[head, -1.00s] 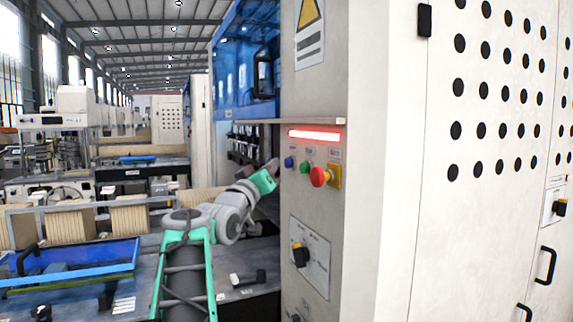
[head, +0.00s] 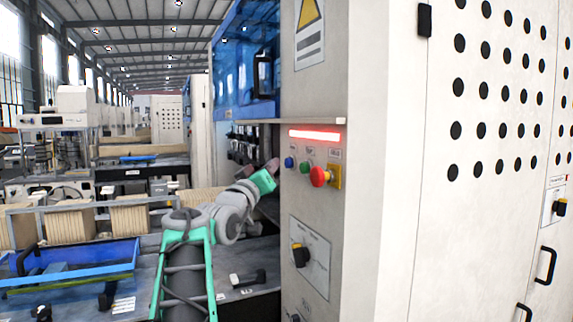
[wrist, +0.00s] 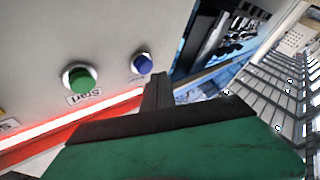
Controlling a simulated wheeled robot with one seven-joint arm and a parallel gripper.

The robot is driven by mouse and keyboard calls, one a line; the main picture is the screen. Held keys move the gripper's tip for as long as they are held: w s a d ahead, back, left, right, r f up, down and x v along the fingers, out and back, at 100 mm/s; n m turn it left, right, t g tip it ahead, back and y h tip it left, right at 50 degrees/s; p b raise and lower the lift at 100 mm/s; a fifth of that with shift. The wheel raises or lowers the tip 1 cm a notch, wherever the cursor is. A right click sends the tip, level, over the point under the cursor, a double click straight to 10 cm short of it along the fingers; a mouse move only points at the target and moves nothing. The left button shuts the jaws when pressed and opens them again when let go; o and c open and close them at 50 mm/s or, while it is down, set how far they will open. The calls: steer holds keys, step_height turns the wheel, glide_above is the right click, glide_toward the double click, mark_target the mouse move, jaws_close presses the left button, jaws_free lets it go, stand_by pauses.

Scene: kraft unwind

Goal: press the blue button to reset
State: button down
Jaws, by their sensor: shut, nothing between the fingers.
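The blue button (head: 289,162) is on the cabinet's front panel, left of the green button (head: 305,167) and the red emergency stop (head: 319,177). In the wrist view the blue button (wrist: 142,64) stands out from the panel just beyond my gripper's fingertips. My gripper (wrist: 157,82) is shut and empty, with its tips pointing toward the button. A small gap seems to show between tips and button; contact cannot be told for sure. In the head view my gripper is small beside the panel, and its tips are hard to make out.
The green button (wrist: 79,78) sits beside the blue one in the wrist view. A lit red strip (head: 314,135) runs above the buttons, under a ledge. A black rotary switch (head: 300,255) is lower on the panel. A blue tray (head: 120,262) lies at the left.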

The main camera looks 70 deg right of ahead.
steer(key=shift+s, duration=0.1)
stand_by(0.6)
steer(key=shift+s+d, duration=0.2)
steer(key=shift+d, duration=0.1)
steer(key=shift+s+d, duration=0.4)
steer(key=shift+s, duration=0.05)
stand_by(1.0)
steer(key=shift+w+a, duration=0.1)
steer(key=shift+w+a+b, duration=0.55)
steer(key=shift+w+b, duration=0.05)
steer(key=w+a+b, duration=0.1)
steer(key=w+a, duration=0.2)
steer(key=shift+w+a, duration=0.25)
steer(key=shift+a, duration=0.05)
